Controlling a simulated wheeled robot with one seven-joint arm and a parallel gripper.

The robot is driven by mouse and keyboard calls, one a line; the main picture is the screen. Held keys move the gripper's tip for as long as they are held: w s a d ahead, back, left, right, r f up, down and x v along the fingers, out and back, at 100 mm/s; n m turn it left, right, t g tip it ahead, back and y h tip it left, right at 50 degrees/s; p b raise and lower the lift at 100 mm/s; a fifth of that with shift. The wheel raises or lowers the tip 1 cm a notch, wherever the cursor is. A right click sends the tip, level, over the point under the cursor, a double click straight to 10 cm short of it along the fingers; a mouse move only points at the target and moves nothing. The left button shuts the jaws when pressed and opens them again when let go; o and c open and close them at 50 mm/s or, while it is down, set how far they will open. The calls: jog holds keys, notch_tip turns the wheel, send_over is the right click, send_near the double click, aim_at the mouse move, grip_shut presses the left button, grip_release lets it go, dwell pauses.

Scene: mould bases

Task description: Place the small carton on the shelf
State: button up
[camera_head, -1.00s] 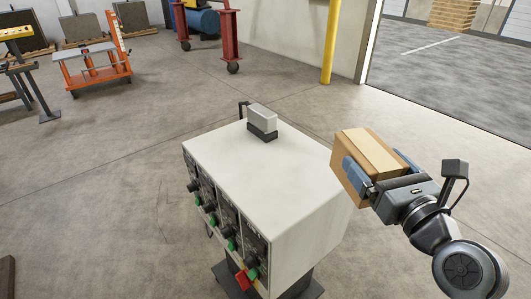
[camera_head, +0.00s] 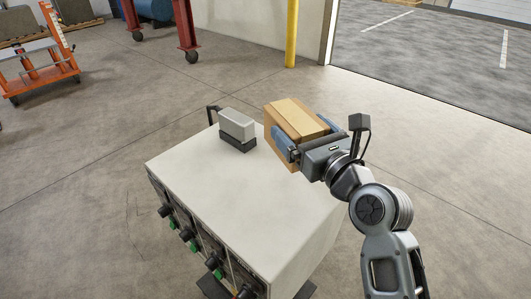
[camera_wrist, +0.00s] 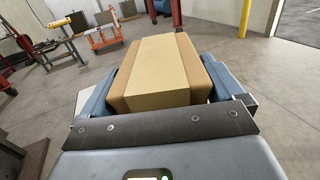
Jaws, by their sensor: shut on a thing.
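A small brown carton (camera_head: 297,122) with a lighter tape band is held in my gripper (camera_head: 297,143), whose blue fingers are shut on its sides. In the head view the carton is in front of the back right part of a white cabinet top; its exact height above the top is hard to tell. In the wrist view the carton (camera_wrist: 160,70) fills the middle between the two fingers. No shelf can be made out for certain in these views.
The white-topped cabinet (camera_head: 225,195) has knobs and green buttons on its front. A small grey-white device (camera_head: 237,127) on a dark base stands at its back edge. An orange cart (camera_head: 38,62), red stands (camera_head: 188,30) and a yellow post (camera_head: 292,35) stand farther off. Much floor is clear.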

jog(key=shift+w+a+f+b, duration=0.2)
jog(key=shift+w+a+f, duration=0.1)
jog(key=shift+a+f, duration=0.9)
jog(key=shift+w+a+f+b, duration=0.15)
jog(key=shift+w+a+f, duration=0.15)
jog(key=shift+a+f, duration=0.8)
jog(key=shift+w+a+f+b, duration=0.25)
jog(key=shift+a+f, duration=0.55)
jog(key=shift+f, duration=0.75)
jog(key=shift+f, duration=0.1)
jog(key=o, duration=1.1)
jog(key=shift+f, duration=0.1)
